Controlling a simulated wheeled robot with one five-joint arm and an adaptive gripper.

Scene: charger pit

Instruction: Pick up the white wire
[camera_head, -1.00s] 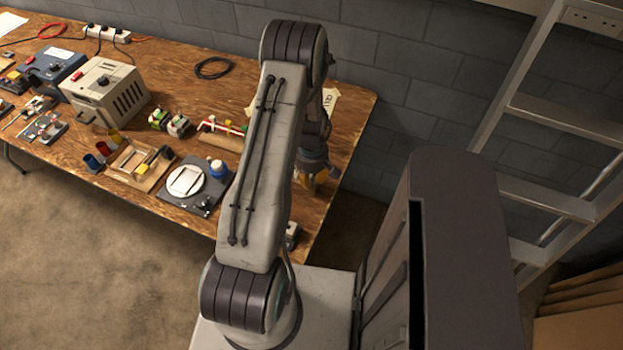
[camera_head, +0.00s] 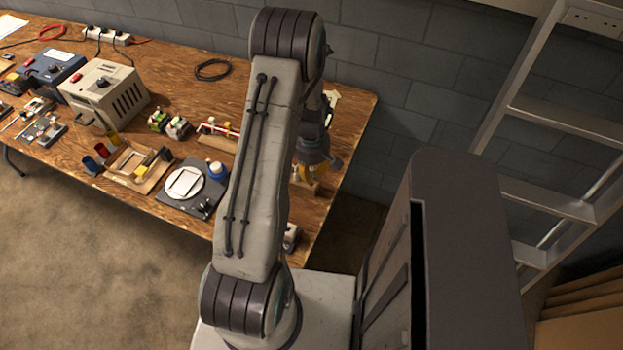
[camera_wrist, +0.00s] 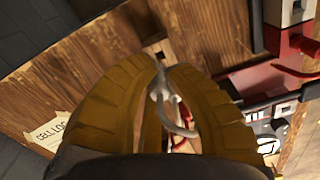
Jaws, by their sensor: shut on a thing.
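In the wrist view, my gripper (camera_wrist: 165,68) has its two yellow fingers closed together at the tips. The white wire (camera_wrist: 182,127) shows between the fingers as a curved pale strand and hangs from near the fingertips, partly hidden by them. In the head view, my gripper (camera_head: 326,167) is above the right end of the wooden bench (camera_head: 345,125), mostly behind my arm. I cannot make out the wire there.
A small wooden block (camera_head: 308,182) is on the bench beneath my gripper. A coiled black cable (camera_head: 212,69) lies farther back. A ladder (camera_head: 560,120) leans at the right.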

